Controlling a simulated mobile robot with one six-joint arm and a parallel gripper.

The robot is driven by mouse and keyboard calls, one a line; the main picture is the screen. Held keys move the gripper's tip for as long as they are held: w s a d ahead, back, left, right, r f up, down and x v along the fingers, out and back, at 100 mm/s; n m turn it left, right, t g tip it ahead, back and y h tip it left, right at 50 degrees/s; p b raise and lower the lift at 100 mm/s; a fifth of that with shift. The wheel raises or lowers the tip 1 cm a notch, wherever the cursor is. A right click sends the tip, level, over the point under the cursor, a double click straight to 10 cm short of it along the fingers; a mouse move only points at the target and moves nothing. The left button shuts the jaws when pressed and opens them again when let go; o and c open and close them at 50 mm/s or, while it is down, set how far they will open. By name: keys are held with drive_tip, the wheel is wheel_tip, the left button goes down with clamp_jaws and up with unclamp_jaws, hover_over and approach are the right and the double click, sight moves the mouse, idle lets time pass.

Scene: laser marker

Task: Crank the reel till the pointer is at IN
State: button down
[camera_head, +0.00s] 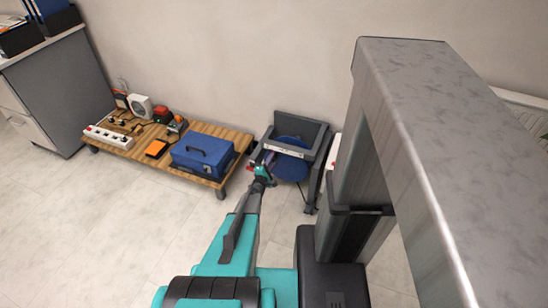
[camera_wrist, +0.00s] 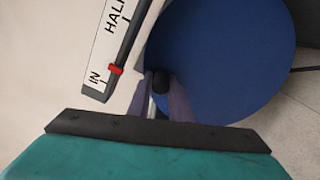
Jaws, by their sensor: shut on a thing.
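The reel is a large blue disc (camera_wrist: 225,55) that fills the right of the wrist view. In the head view the blue reel (camera_head: 291,160) sits in a dark grey frame (camera_head: 318,150). My gripper (camera_wrist: 163,88) is shut on the dark crank knob (camera_wrist: 161,80) at the reel's left edge. My gripper also shows in the head view (camera_head: 264,160), at the frame's left front. A white scale (camera_wrist: 108,38) reads IN at its lower end and HAL, cut off, higher up. The red pointer (camera_wrist: 116,69) stands just above the IN mark, towards HAL.
A low wooden cart (camera_head: 228,139) stands left of the reel, with a blue case (camera_head: 202,155), a white power strip (camera_head: 108,137) and other items. A large grey metal structure (camera_head: 440,120) rises at the right. Tiled floor (camera_head: 120,220) is open at front left.

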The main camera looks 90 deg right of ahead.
drive_tip(key=shift+a+f, duration=0.35)
drive_tip(key=shift+f, duration=0.2)
drive_tip(key=c, duration=1.6)
unclamp_jaws()
drive_tip(key=shift+d+r, duration=0.1)
drive_tip(key=shift+r, duration=0.05)
drive_tip(key=v, duration=1.3)
drive_tip(key=shift+w+a+r, duration=0.1)
drive_tip(key=shift+a, duration=0.3)
